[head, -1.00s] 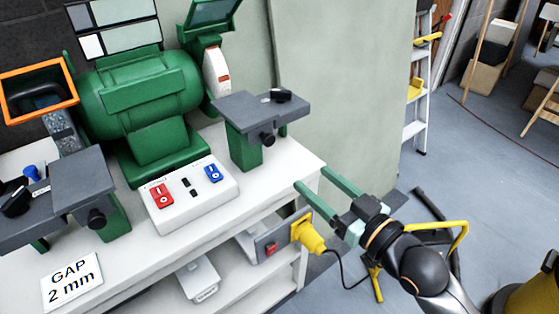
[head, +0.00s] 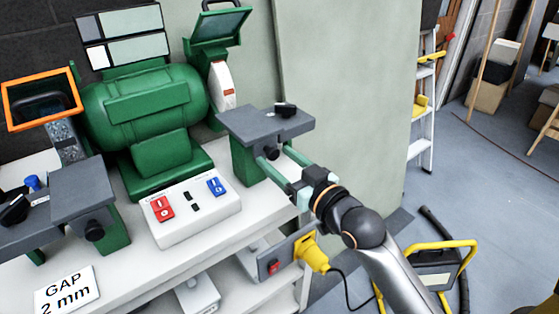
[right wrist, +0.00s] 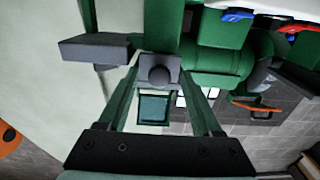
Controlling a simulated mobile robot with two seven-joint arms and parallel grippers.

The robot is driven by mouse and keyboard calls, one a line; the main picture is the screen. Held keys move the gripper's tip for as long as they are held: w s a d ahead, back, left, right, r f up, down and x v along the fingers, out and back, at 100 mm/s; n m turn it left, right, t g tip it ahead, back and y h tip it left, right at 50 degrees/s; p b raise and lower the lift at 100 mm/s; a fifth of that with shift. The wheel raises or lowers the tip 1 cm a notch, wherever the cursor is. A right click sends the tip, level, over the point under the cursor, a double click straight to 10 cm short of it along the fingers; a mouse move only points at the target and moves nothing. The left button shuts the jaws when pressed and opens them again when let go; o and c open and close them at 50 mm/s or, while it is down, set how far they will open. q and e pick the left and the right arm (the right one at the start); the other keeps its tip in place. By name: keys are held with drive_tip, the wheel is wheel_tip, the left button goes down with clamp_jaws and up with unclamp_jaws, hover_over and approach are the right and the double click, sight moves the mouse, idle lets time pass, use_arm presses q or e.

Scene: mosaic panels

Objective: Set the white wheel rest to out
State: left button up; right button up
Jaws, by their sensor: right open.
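The white wheel (head: 222,82) is on the right side of the green grinder (head: 145,105). Its rest is a grey plate (head: 250,122) on a green post (head: 245,160), with a dark round knob (head: 271,152) on the front and a black knob (head: 285,109) on top. My right gripper (head: 274,156) is open and empty, its fingertips close to the front knob. In the right wrist view the front knob (right wrist: 160,73) lies between the two green fingers (right wrist: 160,88), with no visible contact. My left gripper is out of view.
A switch box (head: 190,207) with red and blue switches sits on the white bench. A second grey rest (head: 85,188) stands left, with a GAP 2 mm card (head: 67,292) in front. A ladder (head: 424,110) stands right.

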drive_tip(key=shift+c, duration=0.3)
clamp_jaws()
idle(0.4)
idle(0.8)
